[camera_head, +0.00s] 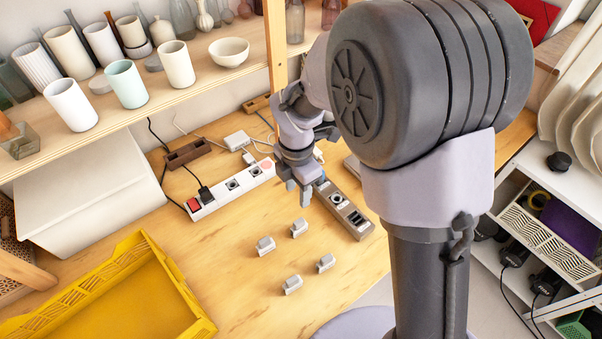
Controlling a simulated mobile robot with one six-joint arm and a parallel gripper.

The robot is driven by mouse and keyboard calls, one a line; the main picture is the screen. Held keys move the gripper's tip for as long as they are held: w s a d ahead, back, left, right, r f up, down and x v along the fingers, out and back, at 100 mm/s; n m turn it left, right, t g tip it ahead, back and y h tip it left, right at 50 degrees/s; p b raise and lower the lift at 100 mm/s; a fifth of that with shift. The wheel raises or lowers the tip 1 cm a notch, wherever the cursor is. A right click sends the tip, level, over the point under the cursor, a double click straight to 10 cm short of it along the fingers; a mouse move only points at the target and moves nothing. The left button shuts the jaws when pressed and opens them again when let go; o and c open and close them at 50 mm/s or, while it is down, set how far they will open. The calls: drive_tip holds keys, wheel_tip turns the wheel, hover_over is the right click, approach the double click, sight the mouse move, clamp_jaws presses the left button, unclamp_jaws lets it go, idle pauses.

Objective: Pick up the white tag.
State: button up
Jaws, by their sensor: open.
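Several small whitish-grey pieces lie apart on the wooden table: a left piece (265,246), a back piece (299,228), a right piece (326,262) and a front piece (292,285). I cannot tell whether any of them is the white tag; no thing here is plainly a tag. My gripper (299,198) is open and points down over the table, behind the back piece in the picture. It appears empty, and its height above the table is hard to judge. My arm hides part of the table's right side.
A white power strip (232,185) lies left of my gripper, and a grey-brown strip (343,210) lies to its right. A yellow crate (160,262) stands at the front left. A shelf of cups (128,84) overhangs the back. The table (235,285) beside the crate is clear.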

sight(299, 221)
drive_tip(key=f+b, duration=0.1)
drive_tip(key=f, duration=0.2)
drive_tip(key=f+b, duration=0.1)
drive_tip(key=f, duration=0.3)
drive_tip(key=s+f+b, duration=0.1)
drive_tip(key=f+b, duration=0.1)
drive_tip(key=f, duration=0.1)
drive_tip(key=shift+f, duration=0.35)
wheel_tip(299, 221, down, 5)
drive_tip(key=b, duration=0.3)
drive_tip(key=shift+d+f, duration=0.1)
drive_tip(key=shift+f, duration=0.05)
drive_tip(key=shift+s, duration=0.1)
drive_tip(key=shift+c, duration=1.1)
clamp_jaws()
